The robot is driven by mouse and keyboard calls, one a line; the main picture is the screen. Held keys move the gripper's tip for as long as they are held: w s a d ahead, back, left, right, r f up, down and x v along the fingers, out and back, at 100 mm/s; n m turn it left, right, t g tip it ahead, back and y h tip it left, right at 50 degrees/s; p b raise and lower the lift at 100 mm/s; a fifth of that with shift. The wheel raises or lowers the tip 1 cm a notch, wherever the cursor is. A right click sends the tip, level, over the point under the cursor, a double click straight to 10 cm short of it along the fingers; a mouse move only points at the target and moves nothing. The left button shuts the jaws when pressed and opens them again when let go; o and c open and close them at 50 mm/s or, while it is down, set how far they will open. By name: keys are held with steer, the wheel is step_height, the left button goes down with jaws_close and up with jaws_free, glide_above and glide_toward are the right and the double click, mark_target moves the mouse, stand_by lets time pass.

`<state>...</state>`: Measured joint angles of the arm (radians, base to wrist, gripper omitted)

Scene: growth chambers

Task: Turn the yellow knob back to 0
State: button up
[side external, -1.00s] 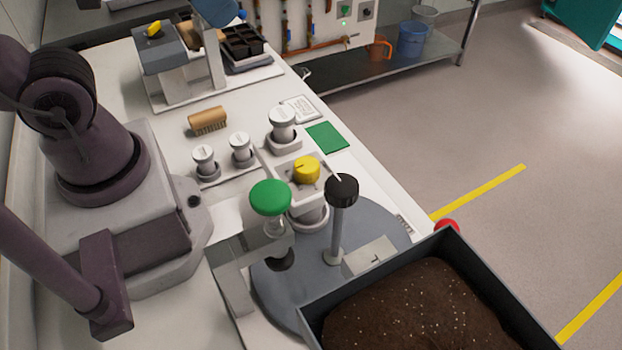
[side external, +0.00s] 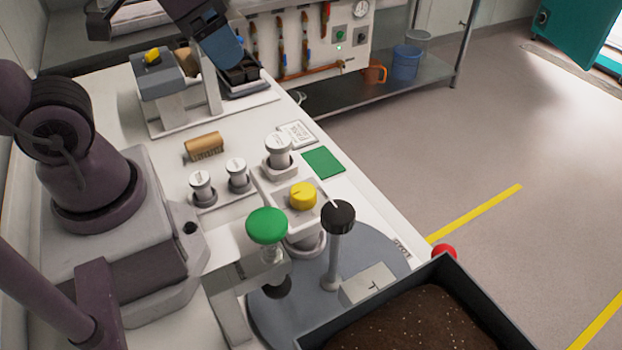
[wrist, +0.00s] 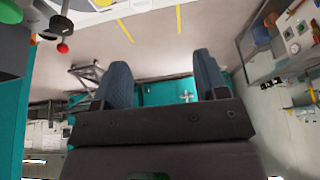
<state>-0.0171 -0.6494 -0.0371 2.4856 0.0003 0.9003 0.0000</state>
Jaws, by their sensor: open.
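A round yellow knob (side external: 302,196) sits on a pale square base in the middle of the bench in the side view. It has a thin dark line on its top; I cannot read any scale around it. A smaller yellow piece (side external: 153,56) sits on top of a grey box at the back left. My gripper (wrist: 162,75) is open and empty in the wrist view, with its two blue-grey fingers apart. In the side view a blue finger shows at the top, above the dark tray and far from the round yellow knob.
A green knob (side external: 267,225) and a black knob (side external: 338,216) on stems stand in front of the yellow one. White-capped knobs (side external: 278,148) stand behind it. A soil tray (side external: 450,268) is at the front right. A wooden brush (side external: 204,145) lies at the back.

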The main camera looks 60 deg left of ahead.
steer(key=w+d+f+m+g, duration=0.2)
steer(key=w+d+f+m, duration=0.1)
steer(key=m+g, duration=0.3)
steer(key=m, duration=1.4)
glide_toward(304, 189)
step_height(304, 189, down, 9)
steer(key=shift+s+a+f, duration=0.1)
steer(key=shift+s+f, duration=0.05)
steer(key=shift+f, duration=0.05)
steer(key=c, duration=0.9)
steer(key=shift+c, duration=0.2)
